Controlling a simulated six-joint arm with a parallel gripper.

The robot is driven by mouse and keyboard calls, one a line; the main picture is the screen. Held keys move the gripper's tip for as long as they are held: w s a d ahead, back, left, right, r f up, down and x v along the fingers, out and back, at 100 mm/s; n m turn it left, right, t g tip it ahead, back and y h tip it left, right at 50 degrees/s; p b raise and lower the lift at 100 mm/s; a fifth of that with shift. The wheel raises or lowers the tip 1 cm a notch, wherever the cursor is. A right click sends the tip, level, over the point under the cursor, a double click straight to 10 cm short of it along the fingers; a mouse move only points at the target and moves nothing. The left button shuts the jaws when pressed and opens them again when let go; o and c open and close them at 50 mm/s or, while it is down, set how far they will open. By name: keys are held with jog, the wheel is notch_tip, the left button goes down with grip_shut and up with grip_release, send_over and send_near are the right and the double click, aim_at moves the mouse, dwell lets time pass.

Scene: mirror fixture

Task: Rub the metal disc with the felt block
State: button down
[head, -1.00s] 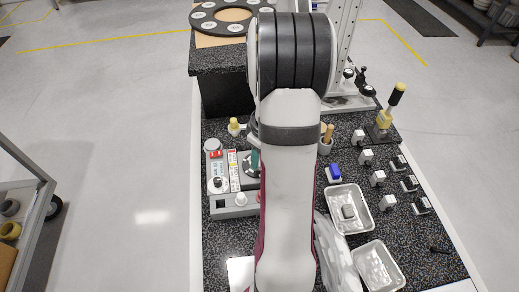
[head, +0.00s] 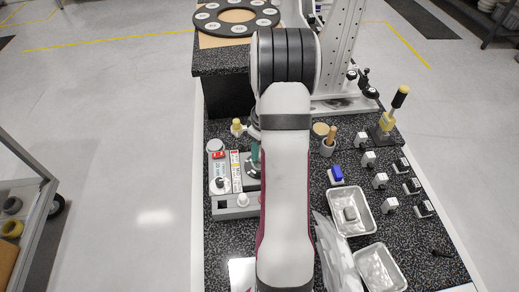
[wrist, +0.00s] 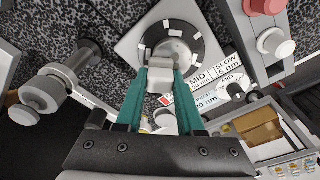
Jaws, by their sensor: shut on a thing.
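In the wrist view my gripper (wrist: 160,80) is shut on a small pale block (wrist: 160,86), which looks like the felt block. The block is at the near side of a round grey metal disc (wrist: 178,50); I cannot tell whether they touch. The disc sits inside a ring with black and white segments (wrist: 196,42) on a grey square plate (wrist: 128,46). The block and fingers hide part of the disc. In the head view my arm covers most of this place, and only a bit of a teal finger (head: 255,156) shows.
A control panel (head: 232,211) with knobs and a label strip is left of my arm. A blue block (head: 337,174), two metal trays (head: 366,228), a cup with wooden handles (head: 327,148) and several small fixtures stand to the right. A dark ring (head: 206,24) lies at the back.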

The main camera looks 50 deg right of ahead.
jog(key=s+a, duration=0.3)
jog(key=shift+s+a, duration=0.2)
jog(key=shift+w, duration=0.2)
jog(key=shift+w+d, duration=1.85)
jog(key=shift+d, duration=0.05)
jog(key=shift+s+a, duration=1.9)
jog(key=shift+s+a+r, duration=0.1)
jog(key=shift+a+r, duration=0.05)
notch_tip(320, 180, up, 8)
